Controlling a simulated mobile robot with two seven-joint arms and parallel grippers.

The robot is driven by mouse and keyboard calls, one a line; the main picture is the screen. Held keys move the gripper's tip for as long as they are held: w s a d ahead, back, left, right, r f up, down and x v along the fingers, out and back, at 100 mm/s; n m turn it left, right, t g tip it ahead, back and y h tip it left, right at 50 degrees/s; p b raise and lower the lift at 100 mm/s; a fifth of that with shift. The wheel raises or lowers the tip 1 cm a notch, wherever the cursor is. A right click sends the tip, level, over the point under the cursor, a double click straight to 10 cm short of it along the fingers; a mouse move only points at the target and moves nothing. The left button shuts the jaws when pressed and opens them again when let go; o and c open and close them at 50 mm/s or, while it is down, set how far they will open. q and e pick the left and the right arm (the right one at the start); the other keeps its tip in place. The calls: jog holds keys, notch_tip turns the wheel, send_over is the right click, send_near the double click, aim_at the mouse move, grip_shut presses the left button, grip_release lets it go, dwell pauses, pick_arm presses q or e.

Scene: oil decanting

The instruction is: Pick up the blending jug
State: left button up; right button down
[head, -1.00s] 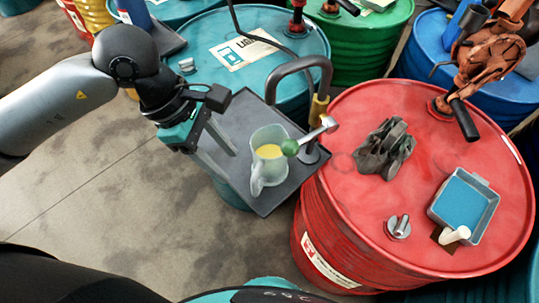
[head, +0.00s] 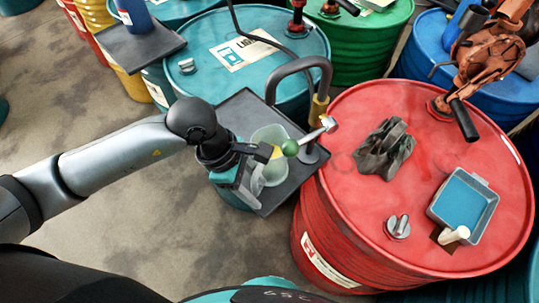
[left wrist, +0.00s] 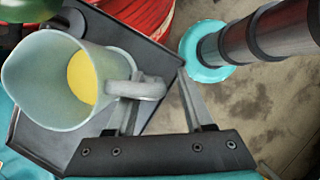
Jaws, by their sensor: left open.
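The blending jug (head: 274,172) is a translucent pale jug with yellow liquid inside. It stands on a dark square tray (head: 280,195) between the teal and red drums. In the left wrist view the jug (left wrist: 45,80) fills the left side, with its handle (left wrist: 140,88) pointing toward my fingers. My left gripper (head: 250,180) is open at the jug's left side and partly covers it in the head view. In the left wrist view its fingers (left wrist: 160,78) stand apart around the end of the handle; contact cannot be told. My right gripper is not in view.
A green-knobbed tap handle (head: 290,147) and curved grey pipe (head: 300,64) rise close beside the jug. Open floor lies left.

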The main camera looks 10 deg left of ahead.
pick_arm(q)
grip_shut()
dwell(0.3)
jog(key=shift+r, duration=0.1)
dwell(1.0)
